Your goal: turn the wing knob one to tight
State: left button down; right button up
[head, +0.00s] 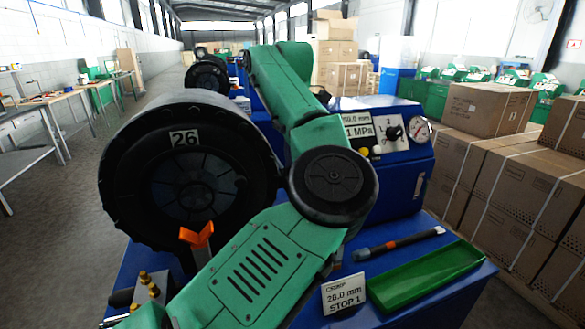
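An orange winged piece (197,236), which looks like the wing knob, shows in the head view just below the round black crimper head (192,185) marked 26. Its two wings spread in a V, and its lower part is hidden behind my green arm. Whether it is tight cannot be told. My arm comes in from the lower left, bends at a dark round joint and runs up past the right side of the crimper head. Neither gripper shows, so I see nothing held.
A blue cabinet with a gauge (420,130) and a black dial (394,133) stands behind my arm. A green tray (425,276), a dark tool (398,243) and a "28.0 mm STOP 1" card (344,293) lie on the blue bench. Stacked cartons (525,190) stand right.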

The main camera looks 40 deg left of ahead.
pick_arm(q)
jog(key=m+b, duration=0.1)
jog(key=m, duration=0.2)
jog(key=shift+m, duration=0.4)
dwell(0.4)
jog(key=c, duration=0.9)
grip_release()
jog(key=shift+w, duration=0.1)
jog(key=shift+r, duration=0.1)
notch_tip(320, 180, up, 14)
jog(key=p, duration=0.8)
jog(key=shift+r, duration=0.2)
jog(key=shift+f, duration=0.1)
